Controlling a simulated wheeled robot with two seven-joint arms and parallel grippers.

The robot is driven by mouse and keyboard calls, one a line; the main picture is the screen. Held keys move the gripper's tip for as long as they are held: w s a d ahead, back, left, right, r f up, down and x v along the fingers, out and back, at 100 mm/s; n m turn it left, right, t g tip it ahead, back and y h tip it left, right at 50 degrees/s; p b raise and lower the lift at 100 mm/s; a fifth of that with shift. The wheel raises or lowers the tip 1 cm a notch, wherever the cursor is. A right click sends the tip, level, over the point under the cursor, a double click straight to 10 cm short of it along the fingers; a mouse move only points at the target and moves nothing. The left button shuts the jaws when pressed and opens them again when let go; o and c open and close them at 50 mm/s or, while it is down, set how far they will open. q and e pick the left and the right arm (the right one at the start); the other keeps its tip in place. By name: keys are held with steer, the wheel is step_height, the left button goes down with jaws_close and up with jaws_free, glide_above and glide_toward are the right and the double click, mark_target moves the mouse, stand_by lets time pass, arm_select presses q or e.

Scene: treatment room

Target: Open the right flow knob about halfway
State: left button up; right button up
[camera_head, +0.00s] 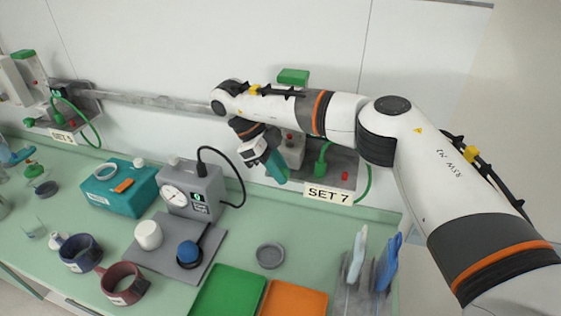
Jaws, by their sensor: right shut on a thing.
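The right wall unit is a grey rail panel (341,172) marked SET 7, with a green top piece (293,76) above it. A grey block (292,150) with a red mark and a green hose connector (321,160) show on it. My right gripper (275,167) reaches down in front of this unit's left part, its jaws shut at a teal-green piece. The right flow knob is not clearly visible; the gripper and wrist cover that area. How far the knob is turned cannot be seen. My left gripper is not in view.
Below are a grey gauge box (190,190), a teal box (118,186), two mugs, a green tray (228,293) and an orange tray (293,299). A holder with blue items (387,262) stands at front right. Another wall unit (75,103) is at left.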

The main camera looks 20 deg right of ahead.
steer(key=shift+s+a+f+p, duration=0.1)
steer(key=shift+a+f+p, duration=0.05)
steer(key=shift+p, duration=0.25)
steer(key=shift+g, duration=0.3)
steer(key=o, duration=0.9)
steer(key=shift+c, duration=0.2)
steer(key=shift+s+a+h, duration=0.1)
steer(key=shift+a+h, duration=0.05)
steer(key=shift+h, duration=0.15)
